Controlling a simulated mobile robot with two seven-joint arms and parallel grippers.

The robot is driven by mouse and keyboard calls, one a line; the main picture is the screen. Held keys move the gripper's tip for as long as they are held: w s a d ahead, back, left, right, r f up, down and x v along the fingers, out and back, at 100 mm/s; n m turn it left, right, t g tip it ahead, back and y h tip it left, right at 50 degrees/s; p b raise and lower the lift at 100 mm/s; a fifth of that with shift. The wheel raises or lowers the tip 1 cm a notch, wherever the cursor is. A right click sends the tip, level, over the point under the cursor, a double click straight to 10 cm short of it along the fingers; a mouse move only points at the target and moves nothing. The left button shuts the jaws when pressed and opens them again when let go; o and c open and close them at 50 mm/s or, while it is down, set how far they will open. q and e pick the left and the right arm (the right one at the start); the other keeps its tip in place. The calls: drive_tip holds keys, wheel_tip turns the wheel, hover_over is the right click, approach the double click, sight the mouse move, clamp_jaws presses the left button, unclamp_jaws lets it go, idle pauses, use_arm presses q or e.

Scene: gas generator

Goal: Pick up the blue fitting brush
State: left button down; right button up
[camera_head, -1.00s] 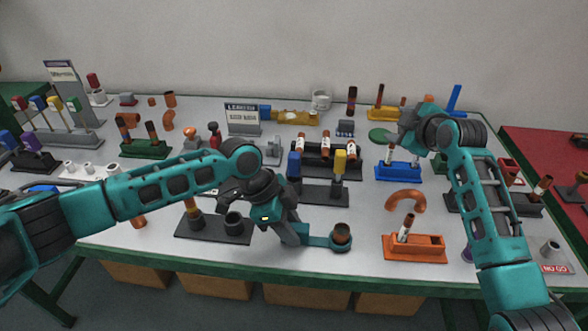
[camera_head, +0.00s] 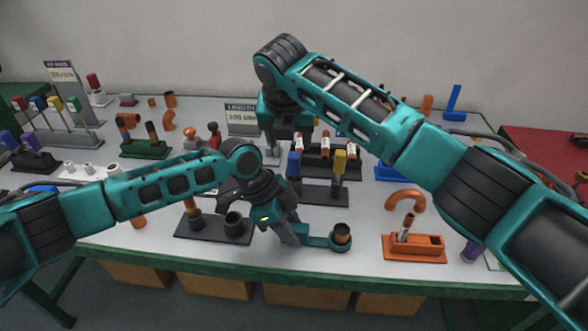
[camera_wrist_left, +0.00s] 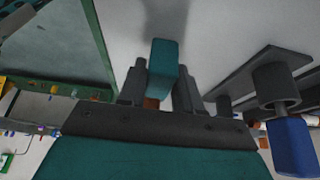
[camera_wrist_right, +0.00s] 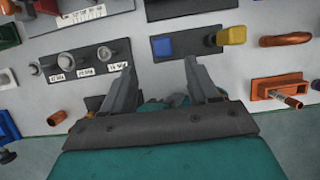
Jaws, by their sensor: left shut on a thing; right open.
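The blue fitting brush (camera_head: 294,163) stands upright in a dark two-place stand (camera_head: 320,196) near the table's middle. A yellow-handled brush (camera_head: 340,160) stands to its right. In the right wrist view the blue brush (camera_wrist_right: 177,45) lies just beyond the fingertips, apart from them. My left gripper (camera_wrist_left: 160,75) is shut on a teal holder (camera_head: 318,241), whose cup holds a copper fitting (camera_head: 341,234). The blue brush also shows in the left wrist view (camera_wrist_left: 293,148).
A dark block with several copper tubes (camera_head: 322,172) stands behind the brush stand. A dark base with posts (camera_head: 213,228) is left of my left gripper. An orange tray (camera_head: 414,249) is at the right, with a copper bend (camera_head: 406,199) behind it. My right arm covers much of the right side.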

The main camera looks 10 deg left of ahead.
sight(294, 156)
drive_tip(key=x, duration=0.5)
drive_tip(key=shift+f, duration=0.15)
drive_tip(key=shift+d+x, duration=0.15)
drive_tip(key=shift+x, duration=1.15)
drive_tip(key=shift+d+x, duration=0.15)
drive_tip(key=shift+x, duration=1.15)
drive_tip(key=shift+w, duration=0.2)
drive_tip(key=c, duration=0.9)
